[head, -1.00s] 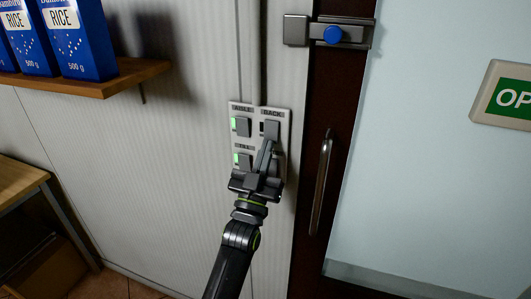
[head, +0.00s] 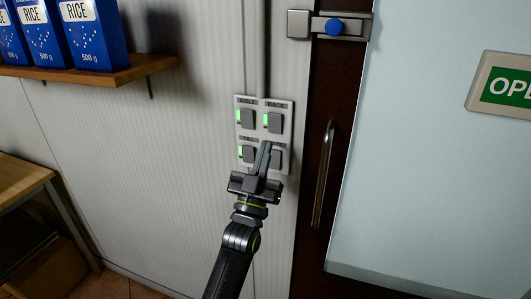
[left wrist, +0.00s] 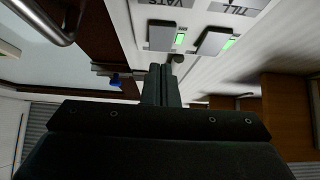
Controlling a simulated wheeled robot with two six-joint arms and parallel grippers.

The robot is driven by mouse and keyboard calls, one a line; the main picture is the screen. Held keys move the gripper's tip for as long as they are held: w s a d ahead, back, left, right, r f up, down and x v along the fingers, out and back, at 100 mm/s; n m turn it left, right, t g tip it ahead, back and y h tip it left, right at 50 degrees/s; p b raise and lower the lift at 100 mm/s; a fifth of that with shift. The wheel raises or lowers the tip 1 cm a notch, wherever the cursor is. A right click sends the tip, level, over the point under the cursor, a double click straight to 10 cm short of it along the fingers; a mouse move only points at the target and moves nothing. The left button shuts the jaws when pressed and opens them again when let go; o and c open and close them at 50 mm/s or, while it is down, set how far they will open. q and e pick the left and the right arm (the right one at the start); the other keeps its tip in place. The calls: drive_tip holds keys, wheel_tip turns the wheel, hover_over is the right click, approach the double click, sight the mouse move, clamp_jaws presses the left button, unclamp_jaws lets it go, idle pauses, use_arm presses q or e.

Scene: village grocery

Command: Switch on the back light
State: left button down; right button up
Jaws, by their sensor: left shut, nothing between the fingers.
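The switch panel (head: 258,133) is on the ribbed wall beside the door frame, with switches in two rows. The back switch (head: 275,123), upper right under the BACK label, shows a lit green strip. The aisle switch (head: 248,119) and the lower left switch (head: 250,154) are also lit green. The lower right switch (head: 277,158) is partly hidden behind my left gripper (head: 266,147), which is shut and empty, its tips just below the back switch. In the left wrist view the shut fingers (left wrist: 160,70) appear apart from two green-lit switches. My right gripper is out of view.
A door with a vertical handle (head: 323,174) and a bolt with a blue knob (head: 334,27) stands to the right. A wooden shelf (head: 120,76) with blue rice boxes (head: 92,35) is at upper left. A wooden table (head: 20,181) is at lower left.

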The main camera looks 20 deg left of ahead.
use_arm(q)
drive_tip(key=w+f+b+v, duration=0.1)
drive_tip(key=b+v, duration=0.2)
drive_tip(key=v, duration=0.6)
drive_tip(key=shift+f, duration=0.45)
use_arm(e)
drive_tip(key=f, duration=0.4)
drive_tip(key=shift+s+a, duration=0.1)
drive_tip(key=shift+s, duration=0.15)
